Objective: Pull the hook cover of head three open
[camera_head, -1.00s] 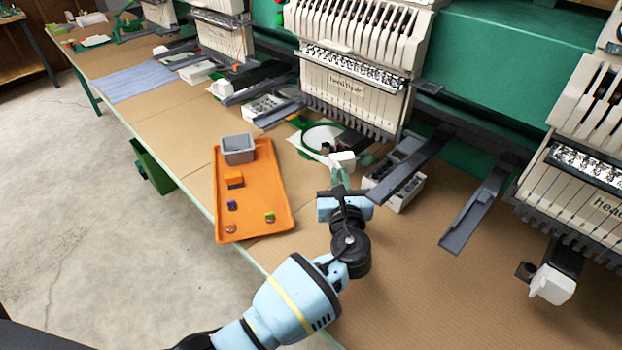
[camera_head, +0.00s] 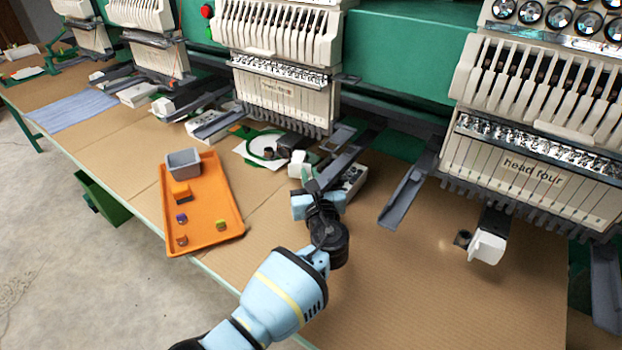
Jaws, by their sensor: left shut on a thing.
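Head three (camera_head: 280,98) is a cream embroidery head with its name on the front, left of the middle. Its hook cover (camera_head: 298,167) is a small white block low under the head, beside a dark cylinder. My left gripper (camera_head: 311,183), on a light blue and black arm, reaches up to the cover from the front. It is shut on the cover; the fingers are small here, and the exact contact is partly hidden by the wrist. I cannot tell how far the cover stands open. My right gripper is not in view.
Grey arms (camera_head: 406,196) jut out over the table near the gripper. An orange tray (camera_head: 216,213) with a grey bin (camera_head: 184,163) lies to the left. Head four (camera_head: 540,165) has a similar white cover (camera_head: 487,247) at right. The front right of the table is clear.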

